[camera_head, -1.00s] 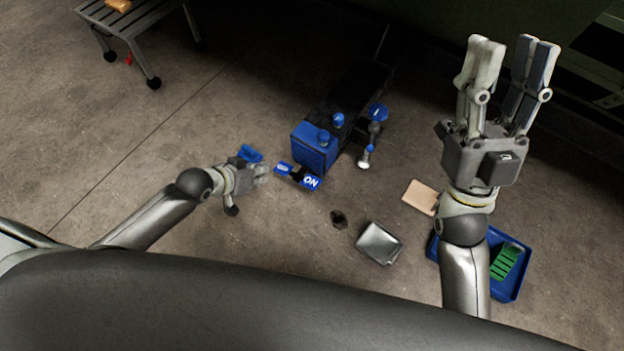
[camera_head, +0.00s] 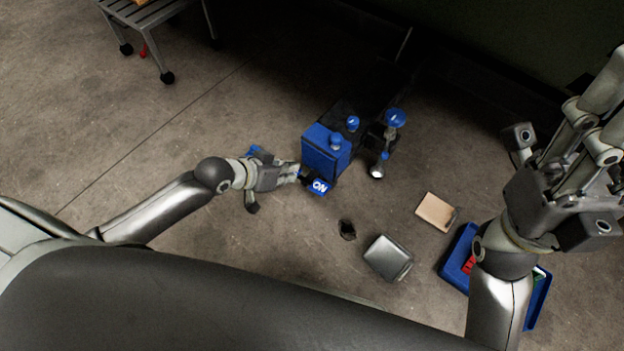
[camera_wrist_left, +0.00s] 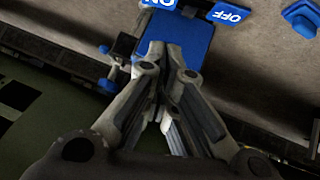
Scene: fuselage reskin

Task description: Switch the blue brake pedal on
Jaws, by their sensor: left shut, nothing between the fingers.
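The brake pedal's blue ON plate (camera_head: 319,187) sits at the near foot of the blue box (camera_head: 322,150) in the head view. The left wrist view shows the ON plate (camera_wrist_left: 160,4) at the top edge, partly cut off, with a blue OFF plate (camera_wrist_left: 229,13) to its right. My left gripper (camera_head: 299,173) is shut and empty, its tips right beside the ON plate; contact cannot be told. In the left wrist view its fingers (camera_wrist_left: 165,55) overlap the blue box. My right gripper (camera_head: 606,110) is raised at the right edge, its fingertips cut off.
A blue tray (camera_head: 541,300) lies under my right arm. A tan block (camera_head: 436,212), a grey metal box (camera_head: 388,257) and a small dark item (camera_head: 347,229) lie on the floor. A grey bench (camera_head: 150,17) stands at the upper left.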

